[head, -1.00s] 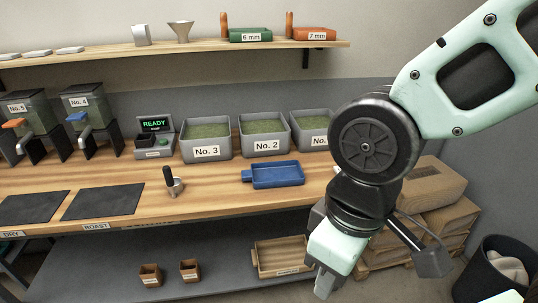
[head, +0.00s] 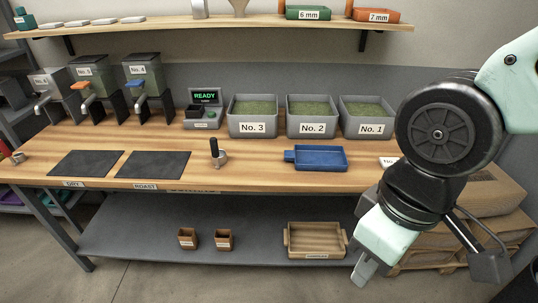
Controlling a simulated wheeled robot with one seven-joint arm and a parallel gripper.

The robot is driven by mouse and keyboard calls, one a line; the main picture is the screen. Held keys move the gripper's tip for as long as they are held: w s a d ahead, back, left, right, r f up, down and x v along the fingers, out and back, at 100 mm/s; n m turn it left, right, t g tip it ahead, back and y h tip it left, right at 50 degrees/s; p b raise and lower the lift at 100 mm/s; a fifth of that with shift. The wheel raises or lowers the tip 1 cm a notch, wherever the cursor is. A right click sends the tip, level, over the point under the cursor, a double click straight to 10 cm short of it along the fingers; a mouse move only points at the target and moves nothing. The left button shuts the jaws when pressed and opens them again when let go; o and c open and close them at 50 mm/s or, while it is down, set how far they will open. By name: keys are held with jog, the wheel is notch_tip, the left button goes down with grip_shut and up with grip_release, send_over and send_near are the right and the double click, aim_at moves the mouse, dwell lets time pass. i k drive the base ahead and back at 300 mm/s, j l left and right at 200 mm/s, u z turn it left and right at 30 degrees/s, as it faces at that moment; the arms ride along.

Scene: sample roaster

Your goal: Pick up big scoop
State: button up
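A metal scoop with an upright black handle (head: 214,150) stands on the wooden workbench (head: 250,178), right of the dark mats. A second small scoop-like thing with a red handle (head: 8,153) is at the bench's far left, cut by the picture edge. I cannot tell from labels which one is the big scoop. My gripper (head: 362,272) hangs low at the right, in front of the bench and well apart from both. It points down; its fingertips are too unclear to tell open from shut.
Grey bins of green beans (head: 252,117) and a blue tray (head: 320,157) sit right of the scoop. Dark mats (head: 152,164) lie left. Hoppers (head: 143,85) and a READY display (head: 205,97) stand behind.

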aim_at(217, 149)
jog(key=i+l, duration=0.1)
jog(key=i, duration=0.25)
jog(key=i+l, duration=0.15)
jog(key=i, duration=0.15)
jog(key=u, duration=0.4)
jog(key=i+l+u, duration=0.1)
jog(key=u, duration=0.35)
jog(key=i+u, duration=0.1)
jog(key=u, duration=0.3)
jog(key=l+u, duration=0.1)
jog(key=u, duration=0.3)
